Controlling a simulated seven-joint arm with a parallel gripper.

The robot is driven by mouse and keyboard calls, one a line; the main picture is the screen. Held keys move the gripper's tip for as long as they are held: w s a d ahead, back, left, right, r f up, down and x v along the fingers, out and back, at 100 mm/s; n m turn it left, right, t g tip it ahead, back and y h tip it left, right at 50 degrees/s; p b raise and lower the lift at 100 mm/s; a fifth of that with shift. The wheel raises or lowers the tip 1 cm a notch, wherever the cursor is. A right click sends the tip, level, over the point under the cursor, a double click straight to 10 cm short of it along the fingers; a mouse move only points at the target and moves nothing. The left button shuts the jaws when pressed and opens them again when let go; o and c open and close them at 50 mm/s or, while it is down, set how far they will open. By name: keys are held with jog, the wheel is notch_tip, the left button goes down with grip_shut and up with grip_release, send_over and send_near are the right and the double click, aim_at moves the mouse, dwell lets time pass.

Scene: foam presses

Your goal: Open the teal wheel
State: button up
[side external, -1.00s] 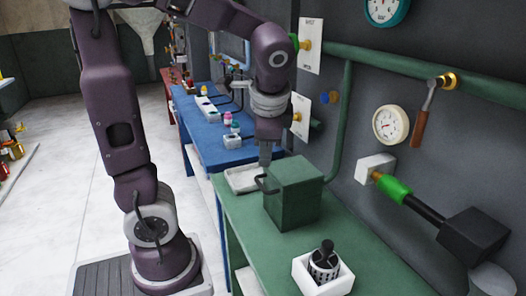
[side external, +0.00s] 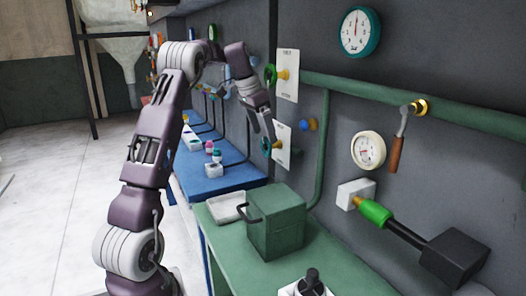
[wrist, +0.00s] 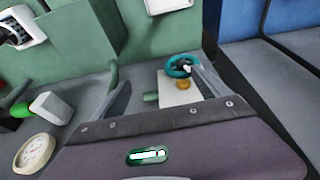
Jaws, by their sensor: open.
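The teal wheel (side external: 265,147) is small and stands on a brass stem in front of a white plate (side external: 282,147) on the grey wall. In the side view my gripper's fingers partly cover it. The teal wheel also shows in the wrist view (wrist: 173,72), with its white plate (wrist: 170,98) behind. My gripper (side external: 268,138) is open and empty, close to the wheel. In the wrist view the right finger overlaps the wheel's right side, while the left finger is well apart from it. I cannot tell whether the finger touches the rim.
A green wheel (side external: 270,76) on another plate sits above, and a blue knob (side external: 308,124) to the right. A green pipe (side external: 385,93) runs along the wall. A green box (side external: 277,226) and a white tray (side external: 227,206) stand on the green bench below.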

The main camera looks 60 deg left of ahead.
aim_at(264, 145)
jog(key=shift+t+h, duration=0.3)
jog(key=shift+t, duration=0.2)
jog(key=w+a+f, duration=0.1)
jog(key=f, duration=0.1)
jog(key=w+a+f, duration=0.1)
jog(key=f, duration=0.2)
jog(key=w+a+f, duration=0.1)
jog(key=a+f, duration=0.1)
jog(key=f, duration=0.1)
jog(key=shift+a, duration=0.1)
jog(key=c, duration=1.4)
jog(key=shift+a+n+h, duration=0.1)
jog(key=shift+n+h, duration=0.2)
jog(key=shift+h, duration=0.9)
jog(key=o, duration=1.4)
